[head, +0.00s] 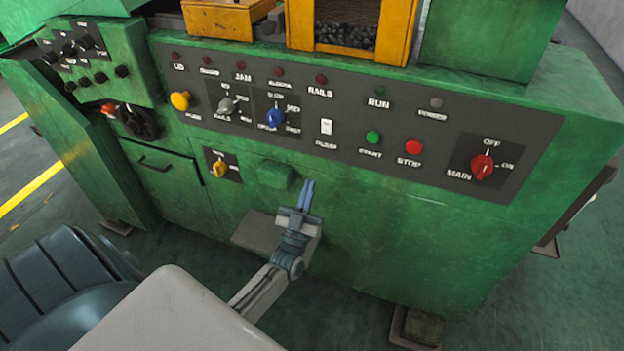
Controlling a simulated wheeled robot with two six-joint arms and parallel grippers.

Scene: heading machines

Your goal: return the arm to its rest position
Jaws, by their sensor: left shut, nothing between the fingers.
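My left gripper (306,196) shows in the head view at the lower middle, in front of the green machine (390,240). Its blue-grey fingers are closed together and empty, pointing up toward the machine's front below the control panel. My left arm reaches up to it from the lower left. The right gripper does not show.
The dark control panel (345,138) carries a green start button (373,137), a red stop button (413,147), a red main switch (482,166) and a blue knob (275,118). A small green block (275,175) juts out near the fingers. Yellow lines mark the floor at left.

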